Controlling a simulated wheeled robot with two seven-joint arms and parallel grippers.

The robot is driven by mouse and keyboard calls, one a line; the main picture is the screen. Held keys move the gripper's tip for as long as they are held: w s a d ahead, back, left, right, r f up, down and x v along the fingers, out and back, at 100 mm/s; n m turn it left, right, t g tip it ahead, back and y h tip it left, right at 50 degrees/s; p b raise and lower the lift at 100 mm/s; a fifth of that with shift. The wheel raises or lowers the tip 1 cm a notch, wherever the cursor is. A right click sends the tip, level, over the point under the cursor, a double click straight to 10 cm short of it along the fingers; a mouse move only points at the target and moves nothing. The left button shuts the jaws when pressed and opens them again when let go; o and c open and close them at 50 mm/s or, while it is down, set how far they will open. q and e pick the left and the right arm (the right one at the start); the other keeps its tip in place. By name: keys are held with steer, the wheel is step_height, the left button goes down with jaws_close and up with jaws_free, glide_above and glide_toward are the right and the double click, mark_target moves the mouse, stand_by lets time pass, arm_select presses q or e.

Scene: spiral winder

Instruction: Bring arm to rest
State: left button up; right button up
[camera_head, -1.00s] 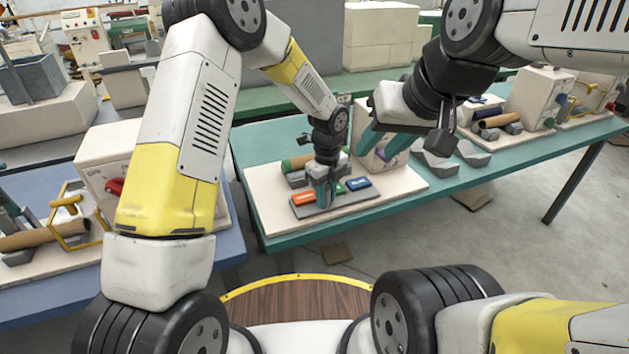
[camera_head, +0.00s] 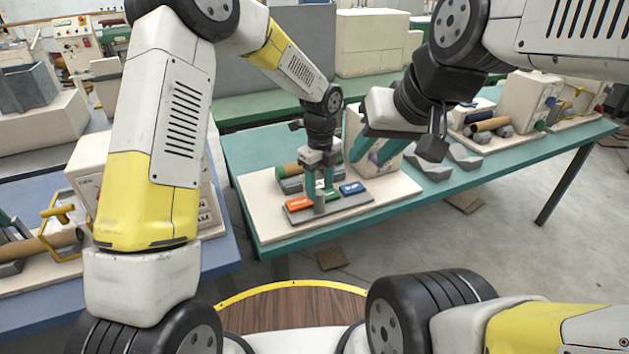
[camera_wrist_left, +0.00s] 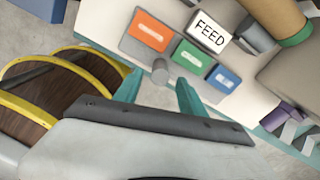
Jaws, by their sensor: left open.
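My left gripper (camera_head: 319,184) hangs, fingers down, over the grey button panel (camera_head: 352,205) on the teal table. Its two teal fingers are apart with nothing between them, as the left wrist view also shows (camera_wrist_left: 160,90). The panel carries an orange button (camera_head: 299,203), a green button (camera_head: 332,194) and a blue button (camera_head: 352,188). A short grey knob (camera_wrist_left: 160,72) stands at the panel's edge, near the fingers. My right gripper (camera_head: 375,147) is in front of a pale box, further right; its fingers are partly hidden and their opening is unclear.
The board (camera_head: 267,222) under the panel also bears a brown roll (camera_head: 288,170). A box marked FEED (camera_wrist_left: 209,37) stands close behind the buttons. Another winder station (camera_head: 530,100) is at the right. A blue table (camera_head: 218,262) is at the left.

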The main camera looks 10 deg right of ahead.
arm_select(q)
steer(key=shift+r, duration=0.9)
steer(key=s+a+r+n+t, duration=0.1)
steer(key=s+a+r+n, duration=0.3)
steer(key=a+r+n, duration=0.35)
steer(key=s+a+r+n+t, duration=0.2)
steer(key=s+a+r+n, duration=0.1)
steer(key=a+r+n, duration=0.5)
steer(key=s+a+r+n+t+h, duration=0.1)
steer(key=s+a+r+n, duration=0.2)
steer(key=s+n, duration=0.3)
steer(key=s+a+r+n+t+h, duration=0.1)
steer(key=s+a+r+n+t, duration=0.1)
steer(key=s+n, duration=0.4)
steer(key=s+a+r, duration=0.1)
steer(key=s+a, duration=0.1)
steer(key=s, duration=0.1)
steer(key=shift+r+n, duration=0.3)
steer(key=shift+n, duration=0.05)
